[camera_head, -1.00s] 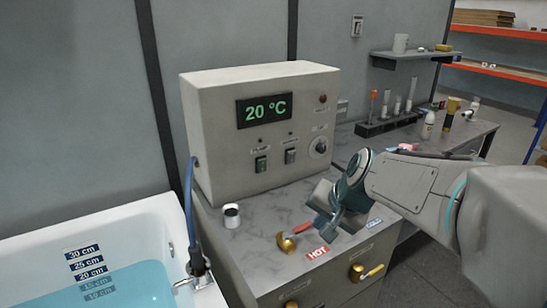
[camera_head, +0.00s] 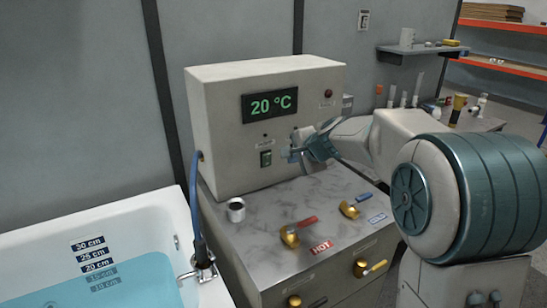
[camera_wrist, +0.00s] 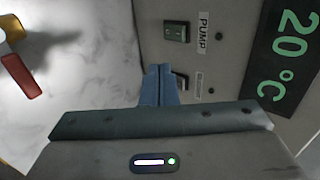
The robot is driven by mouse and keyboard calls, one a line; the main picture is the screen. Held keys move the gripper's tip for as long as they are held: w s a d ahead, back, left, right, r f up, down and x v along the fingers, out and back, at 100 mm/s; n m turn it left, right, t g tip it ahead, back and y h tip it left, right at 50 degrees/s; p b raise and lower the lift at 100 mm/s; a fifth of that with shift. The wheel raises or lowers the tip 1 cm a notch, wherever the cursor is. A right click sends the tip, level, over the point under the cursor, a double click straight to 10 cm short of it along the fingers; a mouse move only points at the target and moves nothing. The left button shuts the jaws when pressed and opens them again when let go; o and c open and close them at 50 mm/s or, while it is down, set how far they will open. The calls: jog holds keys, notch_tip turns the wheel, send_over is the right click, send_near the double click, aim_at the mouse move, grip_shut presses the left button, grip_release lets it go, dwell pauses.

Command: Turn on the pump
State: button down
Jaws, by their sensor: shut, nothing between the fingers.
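The control box (camera_head: 225,120) stands on the marble-topped cabinet and its display reads 20 °C. The pump switch (camera_head: 265,158), a greenish rocker, is on its front below the display. In the wrist view the pump switch (camera_wrist: 176,32) sits beside the PUMP label (camera_wrist: 204,33). My gripper (camera_head: 291,154) is shut and empty, close to the panel just right of the pump switch. In the wrist view its blue fingertips (camera_wrist: 158,70) are beside a second switch (camera_wrist: 181,82), which they partly cover. I cannot tell whether they touch it.
A red-handled brass valve (camera_head: 290,236) and a blue-handled one (camera_head: 350,209) stand on the cabinet top (camera_head: 262,218). A water-filled tub (camera_head: 135,224) is at the left.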

aim_at(268, 154)
jog(key=shift+w+a+r+p+x, duration=0.15)
jog(key=shift+w+r+p+x, duration=0.3)
jog(key=shift+x, duration=1.65)
jog(key=shift+w+a+r+p+x, duration=0.1)
jog(key=shift+a+r+p+x, duration=0.35)
jog(key=shift+x, duration=1.6)
jog(key=shift+w+d+r+p+x, duration=0.15)
jog(key=shift+p+x, duration=0.55)
jog(key=shift+x, duration=1.4)
jog(key=p, duration=0.1)
jog(key=r+p, duration=0.1)
jog(key=shift+w+p, duration=0.2)
jog(key=shift+p, duration=0.15)
jog(key=shift+a+f, duration=0.3)
jog(key=shift+f, duration=0.1)
jog(key=shift+d+r, duration=0.1)
jog(key=shift+d, duration=0.15)
jog(key=shift+a+r+p, duration=0.1)
jog(key=shift+r+p, duration=0.4)
jog(key=shift+r, duration=0.25)
